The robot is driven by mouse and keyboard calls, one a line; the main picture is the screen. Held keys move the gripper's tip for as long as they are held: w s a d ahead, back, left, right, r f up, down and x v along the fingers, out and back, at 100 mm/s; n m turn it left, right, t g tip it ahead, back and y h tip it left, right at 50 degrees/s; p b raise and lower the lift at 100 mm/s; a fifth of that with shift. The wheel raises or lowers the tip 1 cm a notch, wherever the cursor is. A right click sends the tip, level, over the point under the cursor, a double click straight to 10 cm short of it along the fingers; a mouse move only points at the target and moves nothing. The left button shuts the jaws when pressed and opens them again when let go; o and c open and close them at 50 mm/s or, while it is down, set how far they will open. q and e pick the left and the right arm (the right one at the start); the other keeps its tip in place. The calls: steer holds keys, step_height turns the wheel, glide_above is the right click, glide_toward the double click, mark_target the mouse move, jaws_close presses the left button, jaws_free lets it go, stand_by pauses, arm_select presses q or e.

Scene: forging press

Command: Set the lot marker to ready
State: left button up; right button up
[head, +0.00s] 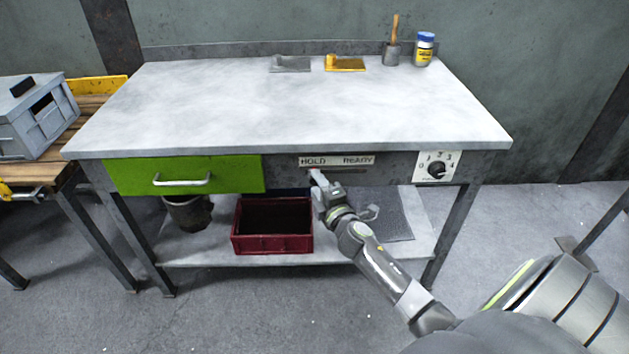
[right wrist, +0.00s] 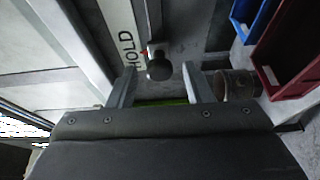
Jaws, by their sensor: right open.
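The lot marker's strip (head: 336,160), lettered HOLD at left and READY at right, is on the front of the workbench under its top. In the right wrist view the HOLD end of the strip (right wrist: 124,38) shows beside a dark round knob (right wrist: 158,68) on a pale stem. The knob is at the HOLD end. My right gripper (head: 316,176) is open just below the strip; its fingers in the wrist view (right wrist: 160,80) stand on either side of the knob, with gaps showing. In the head view the gripper hides the knob. My left gripper is not in view.
A green drawer (head: 225,174) is left of the strip and a dial (head: 437,168) is right. A red crate (head: 272,246) and a dark pot (head: 188,212) stand on the lower shelf; a blue bin (right wrist: 248,16) shows in the wrist view. The benchtop (head: 280,105) is mostly clear.

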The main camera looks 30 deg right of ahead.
steer(key=shift+w+d, duration=0.2)
steer(key=shift+w, duration=1.1)
steer(key=shift+c, duration=0.4)
jaws_close()
